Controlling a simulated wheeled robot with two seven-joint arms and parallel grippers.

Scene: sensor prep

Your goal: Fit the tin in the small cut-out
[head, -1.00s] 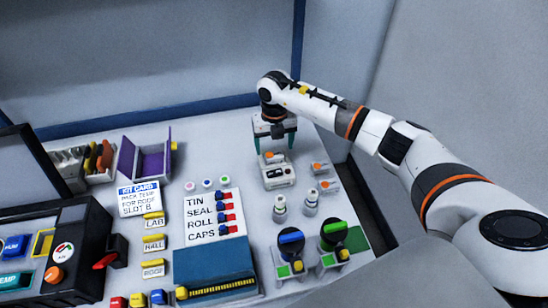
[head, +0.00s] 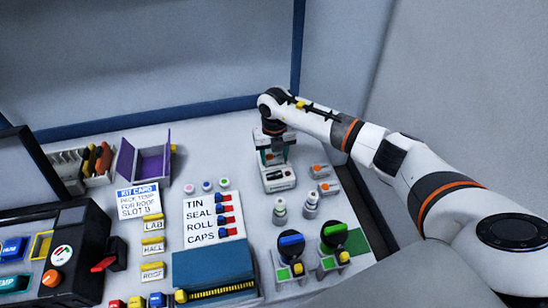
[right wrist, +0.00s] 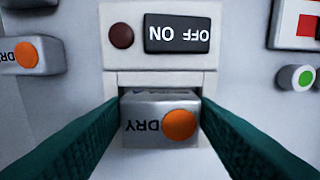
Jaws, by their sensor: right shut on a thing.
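The tin is a grey block marked DRY with an orange dot; it shows in the right wrist view (right wrist: 142,118). It sits at a recess in a white device (right wrist: 160,83) with an ON/OFF switch. My right gripper (right wrist: 160,106) has its two green fingers on both sides of the tin, shut on it. In the head view my right gripper (head: 273,157) is low over the back end of the white device (head: 279,182). I cannot make out the small cut-out; a purple-lined open case (head: 150,163) stands at the left. My left gripper is not in view.
Two more grey blocks with orange dots (head: 320,170) (head: 329,187) lie just right of the device. Two small bottles (head: 280,208) (head: 311,204) stand in front. A label card (head: 213,217) and a kit card (head: 139,201) lie to the left.

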